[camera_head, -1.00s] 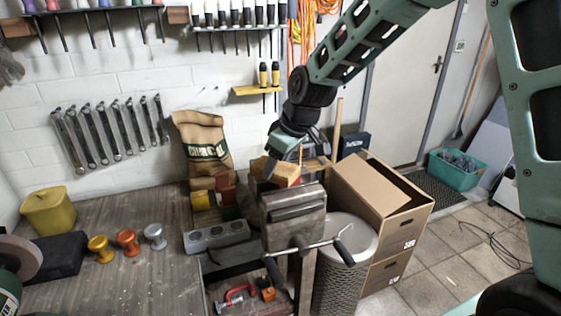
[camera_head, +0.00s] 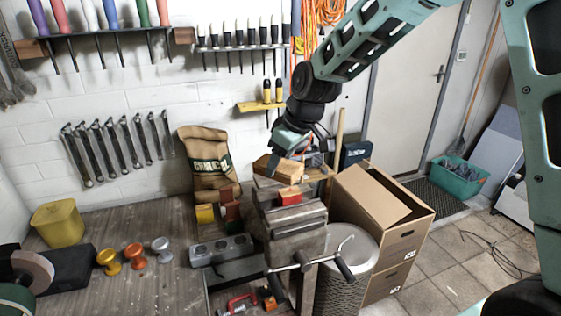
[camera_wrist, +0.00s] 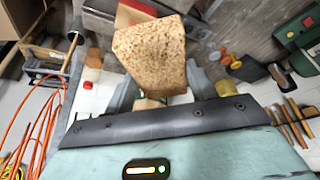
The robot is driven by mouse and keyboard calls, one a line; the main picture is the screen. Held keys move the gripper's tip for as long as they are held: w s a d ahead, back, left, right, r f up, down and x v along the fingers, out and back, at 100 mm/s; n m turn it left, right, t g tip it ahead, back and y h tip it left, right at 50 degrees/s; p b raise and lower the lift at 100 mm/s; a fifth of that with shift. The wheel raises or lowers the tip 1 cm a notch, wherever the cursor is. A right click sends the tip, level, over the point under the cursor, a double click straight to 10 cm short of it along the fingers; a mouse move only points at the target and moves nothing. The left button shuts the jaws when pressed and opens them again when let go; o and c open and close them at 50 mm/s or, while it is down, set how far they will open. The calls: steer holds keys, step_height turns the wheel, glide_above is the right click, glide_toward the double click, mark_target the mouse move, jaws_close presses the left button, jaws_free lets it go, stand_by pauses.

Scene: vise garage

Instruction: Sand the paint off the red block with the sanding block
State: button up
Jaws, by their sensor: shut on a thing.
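The red block (camera_head: 289,197) sits at the top of the grey vise (camera_head: 292,222). Its red side shows toward the head camera; I cannot tell how much paint its top bears. The tan sanding block (camera_head: 285,170) is in my gripper (camera_head: 283,160), just behind and above the red block in the head view. I cannot tell whether the two touch. In the wrist view, the grainy face of the sanding block (camera_wrist: 150,58) fills the middle and hides most of the red block (camera_wrist: 132,12), of which a red corner shows beyond it.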

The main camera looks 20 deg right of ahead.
steer(key=shift+r+p, duration=1.15)
steer(key=shift+r, duration=0.4)
